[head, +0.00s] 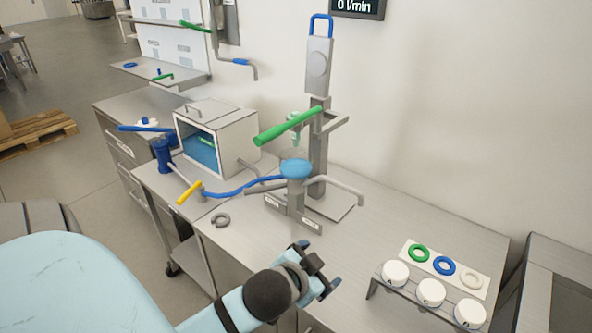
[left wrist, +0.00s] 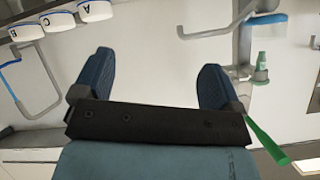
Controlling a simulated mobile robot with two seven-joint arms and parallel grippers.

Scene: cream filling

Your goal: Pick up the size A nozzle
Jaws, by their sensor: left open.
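My left gripper (head: 317,266) is open and empty above the front of the steel counter (head: 372,258). Its two blue-grey fingers are spread wide in the left wrist view (left wrist: 155,72), with nothing between them. Three white round pieces stand on a low rack at the right in the head view: one on the left (head: 396,272), one in the middle (head: 431,291) and one on the right (head: 469,312). The gripper is left of them and apart. The left wrist view shows white pieces and letters A, B and C at upper left, including the A piece (left wrist: 95,11). The head view shows no readable letters on them.
Green (head: 419,253), blue (head: 444,265) and white (head: 471,278) rings lie on a plate behind the rack. The filling machine (head: 318,150) has a green lever (head: 287,127). A grey open ring (head: 220,219) lies near the counter edge. Bare counter separates machine and rack.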

